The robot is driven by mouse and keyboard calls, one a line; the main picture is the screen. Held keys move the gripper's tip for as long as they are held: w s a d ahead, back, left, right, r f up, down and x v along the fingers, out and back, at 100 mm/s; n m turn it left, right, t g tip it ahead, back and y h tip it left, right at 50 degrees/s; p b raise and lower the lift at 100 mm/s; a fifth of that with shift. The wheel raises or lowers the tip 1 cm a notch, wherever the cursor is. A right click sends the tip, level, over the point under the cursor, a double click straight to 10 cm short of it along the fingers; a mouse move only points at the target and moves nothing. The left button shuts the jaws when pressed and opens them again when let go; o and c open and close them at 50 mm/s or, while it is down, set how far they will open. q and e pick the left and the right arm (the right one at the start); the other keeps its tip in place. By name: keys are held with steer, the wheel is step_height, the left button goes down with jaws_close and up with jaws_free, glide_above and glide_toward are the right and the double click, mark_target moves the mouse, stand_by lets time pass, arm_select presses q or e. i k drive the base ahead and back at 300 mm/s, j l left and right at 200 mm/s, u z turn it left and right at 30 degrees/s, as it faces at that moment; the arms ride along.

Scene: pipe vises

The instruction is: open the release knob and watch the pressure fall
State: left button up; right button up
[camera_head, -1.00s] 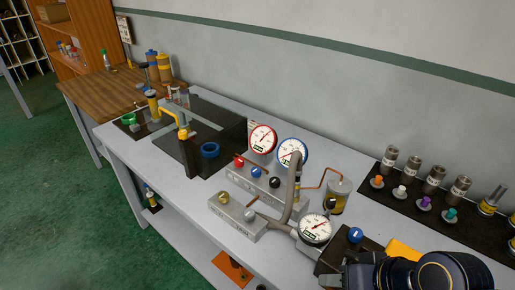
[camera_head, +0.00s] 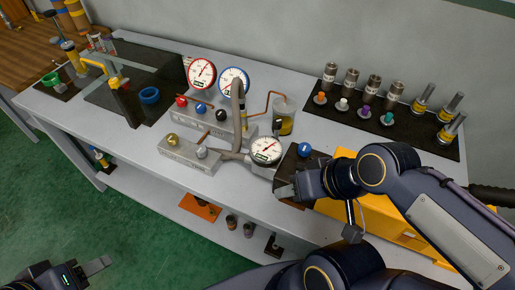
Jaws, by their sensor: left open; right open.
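A grey manifold (camera_head: 220,122) on the bench carries a red knob (camera_head: 181,101), a blue knob (camera_head: 201,109) and a black knob (camera_head: 221,116). Behind it stand a red-rimmed gauge (camera_head: 201,74) and a blue-rimmed gauge (camera_head: 233,81). A lower block (camera_head: 188,156) in front has a brass knob (camera_head: 172,140) and a silver knob (camera_head: 201,153). A third gauge (camera_head: 266,151) sits by a dark box with a blue knob (camera_head: 305,149). Which knob is the release knob I cannot tell. My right gripper (camera_head: 284,192) is open by the dark box. My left gripper (camera_head: 92,274) is open, low over the floor.
A yellow case (camera_head: 345,160) lies partly behind my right arm. A dark tray (camera_head: 338,112) with metal cylinders and coloured knobs is at the back right. A dark stand with a blue ring (camera_head: 149,95) is at left. A lower shelf runs under the bench.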

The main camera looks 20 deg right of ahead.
mark_target(304, 149)
steer(key=z, duration=2.1)
